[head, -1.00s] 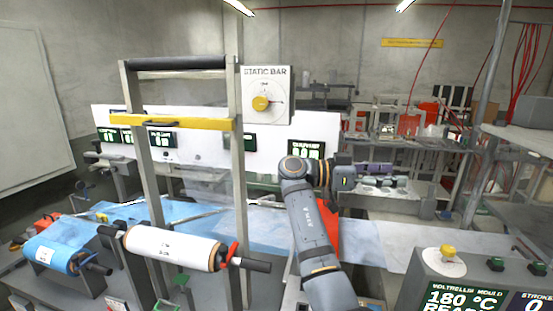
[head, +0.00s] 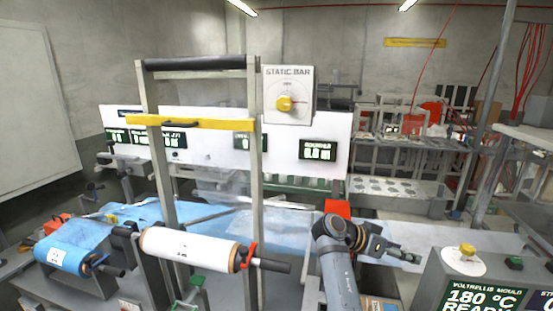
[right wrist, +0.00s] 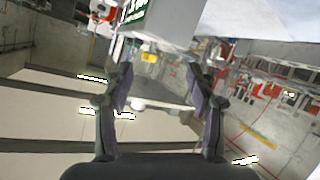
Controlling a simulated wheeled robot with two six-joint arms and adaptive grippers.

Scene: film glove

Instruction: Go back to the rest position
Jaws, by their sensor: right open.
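My right gripper (head: 402,254) is in the lower right of the head view, at the end of my grey arm, pointing right over the pale work surface. In the right wrist view its two fingers (right wrist: 160,80) stand apart with nothing between them. A red block (head: 338,208) shows just behind my right arm. My left gripper is not in view.
The grey control box (head: 440,265) with a yellow knob (head: 467,250) stands close to the right of my gripper. A metal frame with a yellow bar (head: 190,123), a white roll (head: 190,249) and a blue roll (head: 62,259) stand left. A static bar dial (head: 287,96) is above.

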